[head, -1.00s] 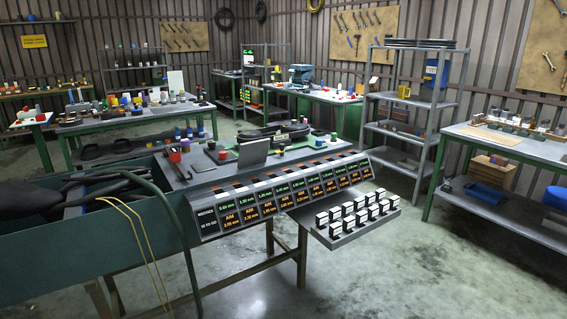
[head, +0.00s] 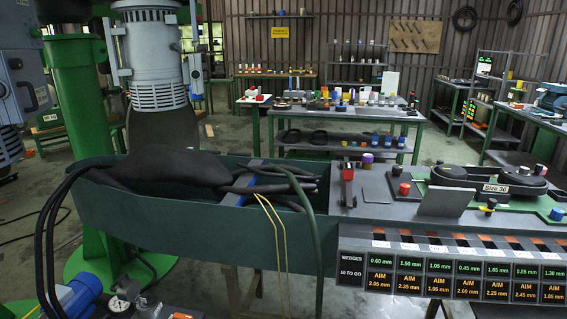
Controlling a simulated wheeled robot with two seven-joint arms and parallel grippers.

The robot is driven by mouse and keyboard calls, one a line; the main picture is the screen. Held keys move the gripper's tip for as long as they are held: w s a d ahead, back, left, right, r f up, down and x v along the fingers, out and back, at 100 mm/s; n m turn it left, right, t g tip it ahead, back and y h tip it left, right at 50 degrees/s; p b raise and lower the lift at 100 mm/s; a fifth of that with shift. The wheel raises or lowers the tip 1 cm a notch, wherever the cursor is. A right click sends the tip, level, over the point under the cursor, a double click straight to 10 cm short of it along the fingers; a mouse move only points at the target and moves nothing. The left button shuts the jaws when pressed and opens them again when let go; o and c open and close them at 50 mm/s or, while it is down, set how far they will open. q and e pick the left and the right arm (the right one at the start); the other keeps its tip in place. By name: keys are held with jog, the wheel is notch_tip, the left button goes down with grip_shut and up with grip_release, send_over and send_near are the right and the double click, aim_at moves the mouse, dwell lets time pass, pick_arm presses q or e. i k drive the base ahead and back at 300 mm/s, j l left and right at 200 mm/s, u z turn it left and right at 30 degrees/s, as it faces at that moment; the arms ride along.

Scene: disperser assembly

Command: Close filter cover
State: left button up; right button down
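I cannot tell for certain which part is the filter cover. A large grey finned cylinder (head: 156,60) stands upright at the upper left in the head view, above a dark body (head: 160,128). Neither of my grippers is in view.
A dark green trough (head: 190,235) holding black hoses crosses the middle. A workbench (head: 375,215) with a wedge display panel (head: 450,270) is at the right. A blue motor (head: 78,300) and gauge (head: 118,304) are at the lower left. Floor shows between the trough and rear tables.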

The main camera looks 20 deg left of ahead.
aim_at(123, 286)
jog(key=i+u, duration=0.15)
jog(key=u, duration=0.35)
jog(key=i+l+u, duration=0.1)
jog(key=u, duration=0.4)
jog(key=i+l+u, duration=0.1)
jog(key=u, duration=0.4)
jog(key=l+u, duration=0.25)
jog(key=u, duration=0.2)
jog(key=i+l+u, duration=0.1)
jog(key=u, duration=0.4)
jog(key=k+l, duration=0.05)
jog(key=l, duration=0.05)
